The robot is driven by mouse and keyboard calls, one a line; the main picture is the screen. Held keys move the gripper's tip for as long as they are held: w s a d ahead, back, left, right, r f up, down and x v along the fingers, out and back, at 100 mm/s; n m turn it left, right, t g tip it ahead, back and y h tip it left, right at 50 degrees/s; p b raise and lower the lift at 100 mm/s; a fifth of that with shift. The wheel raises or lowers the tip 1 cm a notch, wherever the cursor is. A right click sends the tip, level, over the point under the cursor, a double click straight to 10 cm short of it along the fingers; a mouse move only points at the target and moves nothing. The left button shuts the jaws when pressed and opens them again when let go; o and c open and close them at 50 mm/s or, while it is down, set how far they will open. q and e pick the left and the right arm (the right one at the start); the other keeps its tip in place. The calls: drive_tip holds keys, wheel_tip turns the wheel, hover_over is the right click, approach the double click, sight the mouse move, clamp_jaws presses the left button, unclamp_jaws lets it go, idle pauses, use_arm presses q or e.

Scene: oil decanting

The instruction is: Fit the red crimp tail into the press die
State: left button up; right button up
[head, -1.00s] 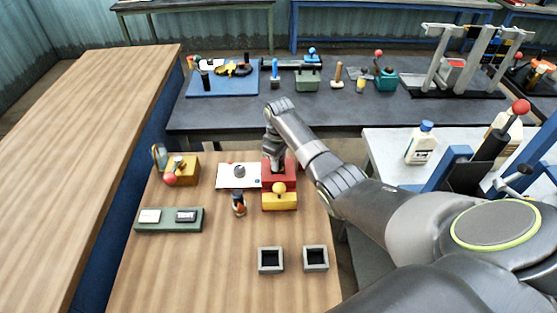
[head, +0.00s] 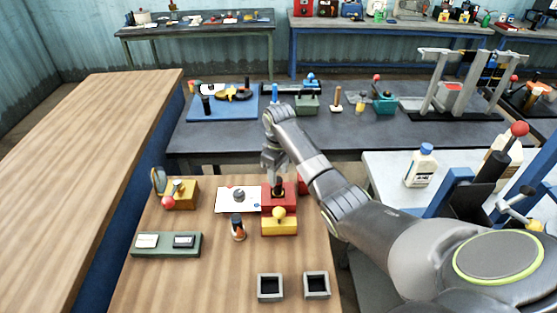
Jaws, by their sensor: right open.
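My right gripper (head: 273,167) comes in from the right and points down. It is open and sits just above the red block (head: 285,203) on the near wooden table. A small dark upright piece (head: 278,187) stands at the top of the red block, under the fingers. I cannot tell whether the fingers touch it. A yellow block with a round yellow knob (head: 279,224) adjoins the red block's near side. I cannot tell for sure which part is the crimp tail or the die. My left gripper is not in view.
A white sheet (head: 230,206) lies left of the red block. A dark and orange upright piece (head: 238,229) stands nearby. A yellow device (head: 186,194) and a green tray (head: 150,252) are farther left. Two square grey trays (head: 270,296) (head: 317,294) stand at the front.

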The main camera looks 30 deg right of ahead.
wheel_tip(320, 180, up, 7)
drive_tip(key=shift+f+b, duration=0.2)
drive_tip(key=shift+b, duration=0.35)
drive_tip(key=shift+s+f, duration=0.1)
